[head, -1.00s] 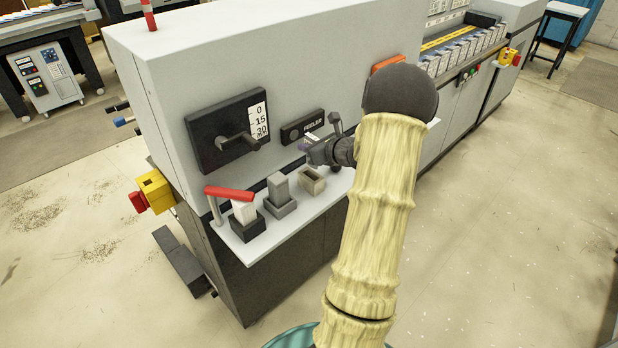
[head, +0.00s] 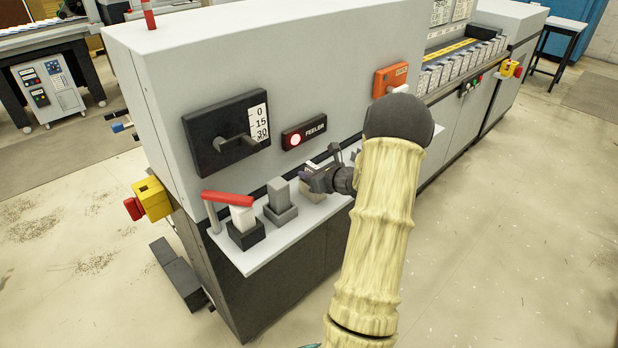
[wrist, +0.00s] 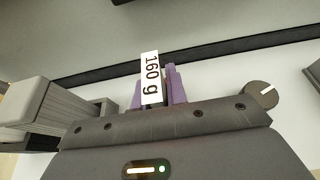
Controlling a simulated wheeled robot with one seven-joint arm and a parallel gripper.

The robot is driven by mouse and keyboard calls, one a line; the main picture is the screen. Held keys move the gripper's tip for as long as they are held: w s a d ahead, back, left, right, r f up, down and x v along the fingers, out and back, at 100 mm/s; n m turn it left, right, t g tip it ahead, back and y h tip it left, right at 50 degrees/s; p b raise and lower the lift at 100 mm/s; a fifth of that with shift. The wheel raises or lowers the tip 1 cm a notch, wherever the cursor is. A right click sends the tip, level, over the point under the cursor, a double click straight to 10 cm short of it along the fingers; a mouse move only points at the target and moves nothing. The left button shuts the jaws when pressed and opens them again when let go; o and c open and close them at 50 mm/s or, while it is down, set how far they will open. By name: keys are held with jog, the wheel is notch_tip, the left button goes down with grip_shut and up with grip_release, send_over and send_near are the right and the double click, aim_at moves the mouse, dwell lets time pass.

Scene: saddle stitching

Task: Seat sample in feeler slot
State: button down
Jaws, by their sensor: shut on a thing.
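The sample, a white strip labelled "160 g" (wrist: 151,78), stands between the purple fingertips of my gripper (head: 310,178) in the wrist view. My gripper is shut on it, low over the machine's shelf, right of the grey post block. The feeler panel (head: 304,132) on the machine's face, above my gripper, has its red lamp lit. The small open-topped beige holder on the shelf is mostly hidden by my gripper. I cannot tell whether the sample's lower end is inside it.
The grey post block (head: 280,203) stands close left of my gripper. Left of it is a black-based white block under a red lever (head: 228,199). A round knob (wrist: 262,95) is at the right in the wrist view. An orange box (head: 390,80) is further right.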

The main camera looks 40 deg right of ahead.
jog(key=shift+r, duration=0.1)
jog(key=c, duration=1.4)
grip_release()
jog(key=shift+r, duration=0.1)
jog(key=b+v, duration=0.1)
jog(key=v, duration=1.1)
